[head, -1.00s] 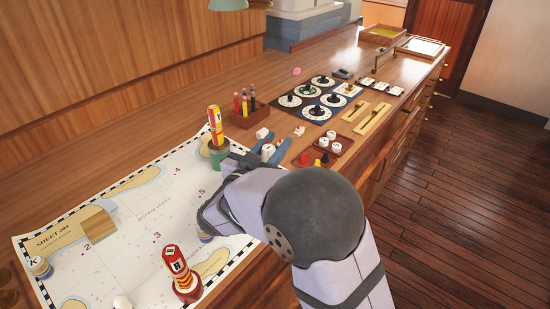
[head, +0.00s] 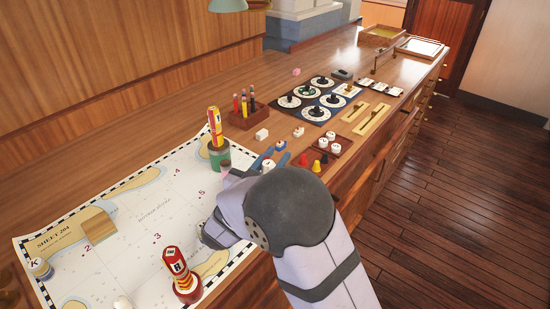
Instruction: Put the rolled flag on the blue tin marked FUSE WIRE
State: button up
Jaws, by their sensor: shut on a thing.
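My gripper (head: 230,177) is low over the chart, just right of a green tin (head: 219,154). Its jaws are mostly hidden behind my wrist. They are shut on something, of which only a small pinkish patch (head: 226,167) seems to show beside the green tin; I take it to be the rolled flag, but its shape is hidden. I can read FUSE WIRE on nothing in view, and the blue tin may be hidden behind my arm. A short blue, white and yellow roll or pot marked K (head: 40,268) stands at the chart's left edge.
A yellow-and-red cylinder (head: 215,127) stands upright on the green tin, close to my gripper. Blue-handled pieces (head: 264,158) lie just beyond my wrist. A pencil block (head: 245,116) and dials stand farther back. The chart's (head: 150,205) middle is clear.

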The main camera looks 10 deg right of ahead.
aim_at(264, 172)
jog(key=o, duration=1.1)
jog(key=b+v, duration=0.1)
jog(key=v, duration=0.4)
jog(key=shift+s+a+b, duration=0.15)
jog(key=shift+a+b, duration=0.05)
jog(key=shift+b, duration=0.15)
jog(key=r, duration=0.5)
jog(key=shift+d+r, duration=0.25)
jog(key=shift+r, duration=0.9)
